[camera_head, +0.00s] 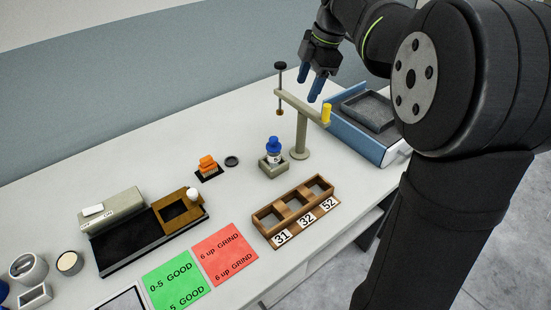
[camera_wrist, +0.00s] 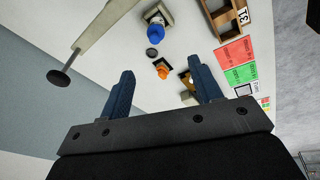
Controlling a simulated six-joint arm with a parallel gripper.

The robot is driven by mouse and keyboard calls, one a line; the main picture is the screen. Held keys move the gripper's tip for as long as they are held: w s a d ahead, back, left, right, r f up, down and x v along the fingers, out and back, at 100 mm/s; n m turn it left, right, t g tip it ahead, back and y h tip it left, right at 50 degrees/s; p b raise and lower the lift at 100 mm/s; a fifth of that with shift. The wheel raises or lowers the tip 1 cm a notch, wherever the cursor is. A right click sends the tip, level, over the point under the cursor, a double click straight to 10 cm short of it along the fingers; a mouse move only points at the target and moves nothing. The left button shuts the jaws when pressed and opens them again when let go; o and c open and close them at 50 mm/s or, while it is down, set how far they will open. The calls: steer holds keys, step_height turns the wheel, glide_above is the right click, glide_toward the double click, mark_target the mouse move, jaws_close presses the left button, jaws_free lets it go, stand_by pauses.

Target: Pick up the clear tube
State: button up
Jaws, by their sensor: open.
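A small pale tube with a blue cap (camera_head: 274,147) stands upright in a grey square holder (camera_head: 270,171) near the middle of the table. It is the only thing I see that could be the clear tube; I cannot tell whether its body is clear. The blue cap also shows at the top of the wrist view (camera_wrist: 155,33). My gripper (camera_head: 307,92) is open and empty, its two blue fingers apart. It is high above the back of the table, behind the beige stand and away from the tube. In the wrist view the fingers (camera_wrist: 161,68) frame the distant tabletop.
The beige stand (camera_head: 302,135) with its crossarm and black-knobbed rod rises between my gripper and the holder. A blue box with a grey tray (camera_head: 369,110) stands right of it. A wooden three-slot rack (camera_head: 295,207) and an orange item (camera_head: 208,165) flank the holder.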

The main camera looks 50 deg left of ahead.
mark_target(276, 137)
steer(key=s+a+f+m+t+h, duration=0.2)
steer(key=s+a+f+m, duration=0.2)
steer(key=a+f+m, duration=0.35)
steer(key=f, duration=1.1)
steer(key=shift+d+f, duration=0.2)
steer(key=shift+f, duration=0.05)
steer(key=shift+s+f, duration=0.25)
steer(key=shift+f, duration=1.1)
steer(key=shift+s+f, duration=0.2)
steer(key=shift+f, duration=1.1)
steer(key=c, duration=0.9)
